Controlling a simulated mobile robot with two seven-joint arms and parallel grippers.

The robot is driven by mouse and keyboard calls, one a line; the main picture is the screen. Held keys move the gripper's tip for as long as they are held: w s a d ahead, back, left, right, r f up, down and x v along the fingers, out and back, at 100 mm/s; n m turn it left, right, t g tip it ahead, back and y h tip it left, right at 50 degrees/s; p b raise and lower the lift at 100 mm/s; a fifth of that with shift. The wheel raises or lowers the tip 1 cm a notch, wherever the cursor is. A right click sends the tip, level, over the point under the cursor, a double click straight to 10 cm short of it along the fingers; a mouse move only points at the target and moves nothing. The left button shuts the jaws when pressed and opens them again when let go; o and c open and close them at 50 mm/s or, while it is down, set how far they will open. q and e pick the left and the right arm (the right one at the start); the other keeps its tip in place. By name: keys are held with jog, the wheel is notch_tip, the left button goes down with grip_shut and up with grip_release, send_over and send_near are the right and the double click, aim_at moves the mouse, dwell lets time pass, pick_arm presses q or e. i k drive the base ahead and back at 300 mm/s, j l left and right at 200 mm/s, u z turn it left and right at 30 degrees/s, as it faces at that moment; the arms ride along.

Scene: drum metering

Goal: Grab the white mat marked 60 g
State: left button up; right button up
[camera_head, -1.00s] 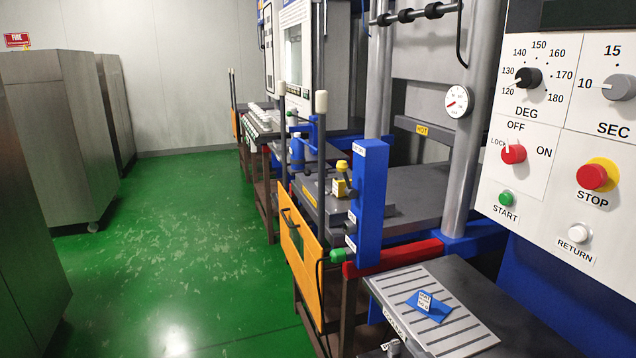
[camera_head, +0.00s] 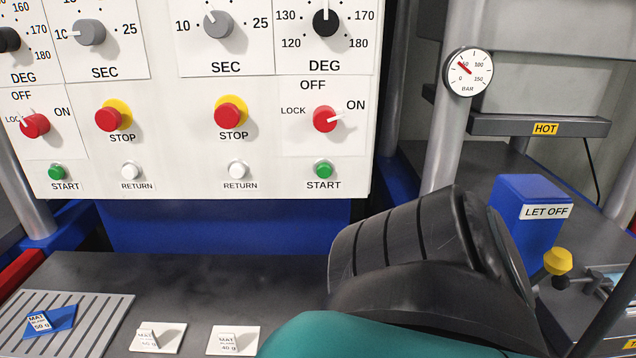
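Two small white mats with standing labels lie on the dark bench at the bottom of the head view. One white mat (camera_head: 172,340) is to the left, the other white mat (camera_head: 247,337) to the right. Both labels show "MAT", but their weight figures are too small and blurred to read surely, so I cannot tell which is marked 60 g. A blue mat (camera_head: 63,320) with a label that seems to read 50 g lies on the grooved plate at left. Neither gripper is in view. A black and teal link, apparently of my arm, covers the lower right.
The grooved plate (camera_head: 98,321) and the dark bench (camera_head: 200,276) lie under a white control panel (camera_head: 180,163) with knobs and buttons. A blue "LET OFF" box (camera_head: 524,194) and a press with a gauge (camera_head: 468,73) stand at right.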

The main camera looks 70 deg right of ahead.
aim_at(150, 337)
jog(key=k+j+z, duration=0.1)
jog(key=k+j, duration=0.3)
jog(key=k+z, duration=0.1)
jog(key=z, duration=3.65)
jog(key=u, duration=2.4)
